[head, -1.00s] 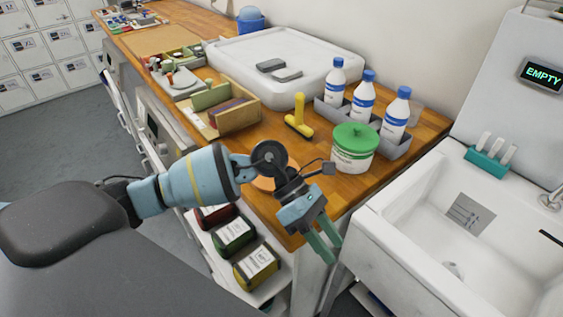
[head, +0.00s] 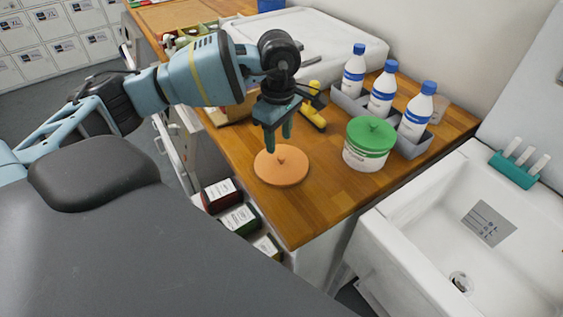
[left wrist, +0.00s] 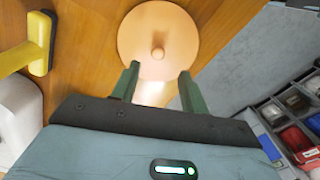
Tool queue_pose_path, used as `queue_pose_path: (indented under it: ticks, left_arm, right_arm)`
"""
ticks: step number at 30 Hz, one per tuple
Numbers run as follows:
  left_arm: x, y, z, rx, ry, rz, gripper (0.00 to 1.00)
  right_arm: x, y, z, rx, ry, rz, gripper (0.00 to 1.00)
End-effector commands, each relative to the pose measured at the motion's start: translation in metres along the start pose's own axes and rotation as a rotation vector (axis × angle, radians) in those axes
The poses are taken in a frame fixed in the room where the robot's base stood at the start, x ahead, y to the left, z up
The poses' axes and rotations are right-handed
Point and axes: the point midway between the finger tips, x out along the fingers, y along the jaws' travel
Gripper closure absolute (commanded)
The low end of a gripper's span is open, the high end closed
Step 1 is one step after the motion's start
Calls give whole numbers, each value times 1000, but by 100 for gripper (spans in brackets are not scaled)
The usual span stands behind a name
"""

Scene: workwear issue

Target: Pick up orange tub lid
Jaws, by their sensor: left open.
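The orange tub lid (head: 275,168) lies flat on the wooden counter near its front edge, with a small knob in its middle. It also shows in the left wrist view (left wrist: 172,28), beyond the fingertips. My left gripper (head: 277,143) is open and empty, pointing down just above and behind the lid in the head view. Its two green fingers (left wrist: 158,78) stand apart in the left wrist view, and the lid's knob lies ahead between their lines. My right gripper is not in view.
A white tub with a green lid (head: 370,138) stands to the right, beside several bottles in a grey caddy (head: 348,104). A yellow-handled tool (head: 314,112) lies behind the gripper. A white sink (head: 387,223) adjoins on the right.

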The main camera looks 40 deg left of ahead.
Motion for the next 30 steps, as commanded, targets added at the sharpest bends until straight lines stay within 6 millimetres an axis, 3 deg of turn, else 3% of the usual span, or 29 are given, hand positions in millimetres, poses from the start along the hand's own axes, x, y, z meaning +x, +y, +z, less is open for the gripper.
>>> queue_pose_path:
  ticks: [8,18,26,30]
  left_arm:
    - [12,1,1,-1,-1,0,55]
    - [54,3,4,1,-2,-1,55]
    - [58,4,4,1,-2,1,55]
    - [58,4,4,0,-2,1,70]
  right_arm:
    - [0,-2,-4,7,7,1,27]
    - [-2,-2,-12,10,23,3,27]
    - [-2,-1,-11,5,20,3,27]
    - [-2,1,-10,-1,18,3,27]
